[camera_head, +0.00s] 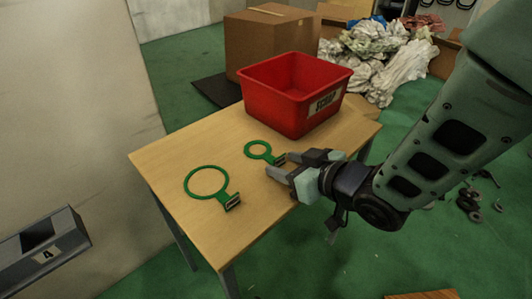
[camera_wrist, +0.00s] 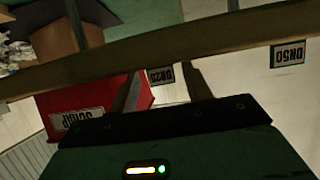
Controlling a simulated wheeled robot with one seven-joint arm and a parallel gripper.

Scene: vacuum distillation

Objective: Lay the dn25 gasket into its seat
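The dn25 gasket (camera_head: 248,154) is the smaller green ring, lying flat on the wooden table with its tab towards my gripper. Its DN25 label (camera_wrist: 160,74) shows upside down between my two fingers in the wrist view. My gripper (camera_head: 276,165) is open, low at the table's right side, with its fingertips at the tab. Gaps show on both sides of the label, and I cannot tell whether a finger touches it. I cannot make out the gasket's seat in either view.
A larger green ring (camera_head: 188,184) with a DN50 label (camera_wrist: 288,54) lies to the left on the table (camera_head: 160,158). A red scrap bin (camera_head: 270,95) stands behind the small gasket. A grey block marked 4 (camera_head: 45,255) is at lower left. The table's front is clear.

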